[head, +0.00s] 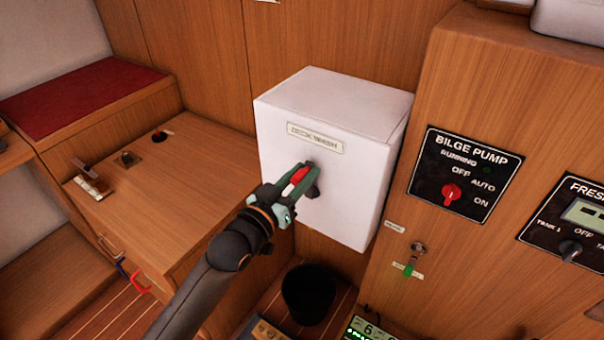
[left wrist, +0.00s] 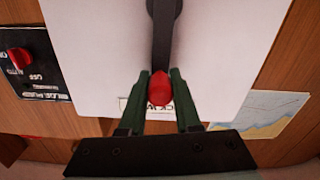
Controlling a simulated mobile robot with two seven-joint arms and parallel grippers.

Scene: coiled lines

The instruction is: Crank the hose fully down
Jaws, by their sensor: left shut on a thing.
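A white box labelled "DECK WASH" (head: 345,130) is fixed to the wood wall, and its white front also shows in the left wrist view (left wrist: 100,70). A dark crank arm (left wrist: 163,30) on its front ends in a red knob (left wrist: 160,88); the red knob also shows in the head view (head: 298,177). My left gripper (head: 285,190) has its green fingers shut on the red knob, one on each side. In the head view the fingers partly cover the crank. The hose is not visible. My right gripper is not in view.
A bilge pump panel (head: 466,172) with a red switch and a key with a green tag (head: 411,262) are on the wood panel to the right. A dark bin (head: 309,293) stands below the box. A wooden counter (head: 165,190) is to the left.

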